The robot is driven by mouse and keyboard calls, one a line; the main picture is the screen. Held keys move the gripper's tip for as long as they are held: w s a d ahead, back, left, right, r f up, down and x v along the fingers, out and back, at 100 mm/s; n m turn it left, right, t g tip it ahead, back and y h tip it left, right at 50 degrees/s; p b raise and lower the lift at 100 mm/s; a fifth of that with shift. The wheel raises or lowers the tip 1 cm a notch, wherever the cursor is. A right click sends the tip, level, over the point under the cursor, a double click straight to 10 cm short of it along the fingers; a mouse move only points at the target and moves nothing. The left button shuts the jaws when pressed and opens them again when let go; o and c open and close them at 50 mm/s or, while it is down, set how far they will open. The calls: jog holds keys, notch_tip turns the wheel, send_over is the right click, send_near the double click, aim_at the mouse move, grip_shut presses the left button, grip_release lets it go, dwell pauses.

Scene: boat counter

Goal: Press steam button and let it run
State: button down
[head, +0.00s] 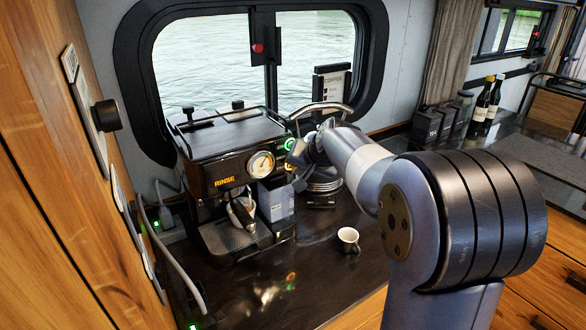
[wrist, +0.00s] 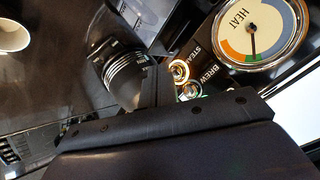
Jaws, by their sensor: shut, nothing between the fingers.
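The black coffee machine (head: 225,140) stands by the window, its display reading RINSE. On its front right are a green-lit button (head: 289,143) and a pale amber-lit one below it. In the wrist view, the steam button (wrist: 180,71) glows amber-white beside the STEAM label, and the brew button (wrist: 188,90) beside BREW is partly hidden by my gripper. My gripper (head: 299,158) is shut and empty, close in front of these buttons. Its dark fingers also show in the wrist view (wrist: 157,86), beside the steam button. I cannot tell whether they touch it.
The HEAT gauge (head: 261,164) is left of the buttons. A white cup (head: 348,240) stands on the dark counter (head: 300,270), which has free room in front. A grey box (head: 276,201) is at the machine's front. Bottles (head: 487,100) stand at the back right.

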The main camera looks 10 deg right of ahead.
jog(key=shift+s, duration=0.15)
jog(key=s+d+b, duration=0.2)
jog(key=s+b, duration=0.1)
jog(key=s, duration=0.2)
jog(key=shift+s+d, duration=0.2)
jog(key=shift+s, duration=0.1)
dwell(0.5)
jog(key=shift+s, duration=0.1)
